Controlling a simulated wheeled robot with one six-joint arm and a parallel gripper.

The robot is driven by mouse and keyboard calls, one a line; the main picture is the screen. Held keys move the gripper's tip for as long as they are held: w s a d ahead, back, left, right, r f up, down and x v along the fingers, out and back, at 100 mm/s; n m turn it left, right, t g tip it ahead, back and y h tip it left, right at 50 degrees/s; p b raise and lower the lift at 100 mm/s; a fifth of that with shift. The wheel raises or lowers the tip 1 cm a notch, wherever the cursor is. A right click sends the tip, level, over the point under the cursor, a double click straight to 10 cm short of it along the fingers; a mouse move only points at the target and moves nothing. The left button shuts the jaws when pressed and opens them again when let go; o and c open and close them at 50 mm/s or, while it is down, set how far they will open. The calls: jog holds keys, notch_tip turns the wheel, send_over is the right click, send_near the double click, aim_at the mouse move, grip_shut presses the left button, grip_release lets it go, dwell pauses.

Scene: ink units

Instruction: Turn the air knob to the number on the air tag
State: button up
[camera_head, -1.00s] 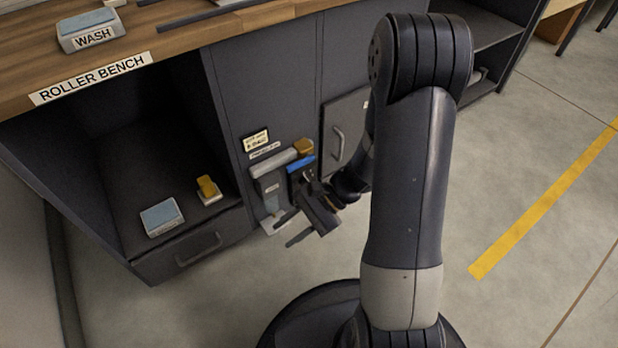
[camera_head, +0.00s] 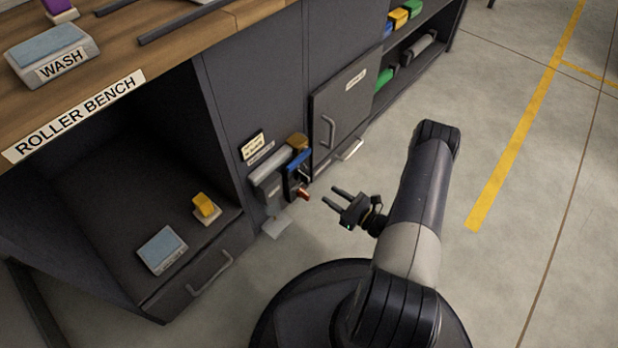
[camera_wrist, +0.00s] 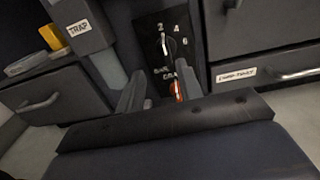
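In the wrist view, a small dark knob (camera_wrist: 164,48) with a pale pointer sits on a black panel marked 2, 4 and 6. The pointer appears to point up near the 2, but it is blurred. A red part (camera_wrist: 179,91) shows below it, behind a finger. My gripper (camera_head: 331,197) is open and empty, in the air right of the wall unit and apart from it. Its two fingers (camera_wrist: 160,72) show below the knob in the wrist view. A cream tag (camera_head: 253,146) is on the cabinet above the unit; its writing is too small to read.
A grey TRAP box (camera_wrist: 82,27) stands left of the panel. A cabinet door with a handle (camera_head: 345,108) is to the right. An open bay on the left holds a yellow-topped block (camera_head: 205,206) and a blue-topped block (camera_head: 162,250). The floor on the right is clear.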

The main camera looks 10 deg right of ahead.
aim_at(309, 179)
jog(key=b+x, duration=0.1)
jog(key=x, duration=0.2)
jog(key=b+x, duration=0.1)
jog(key=x, duration=0.3)
jog(key=b+x, duration=0.1)
jog(key=x, duration=0.2)
jog(key=shift+w+d+f, duration=0.15)
jog(key=shift+w+f, duration=0.2)
grip_shut()
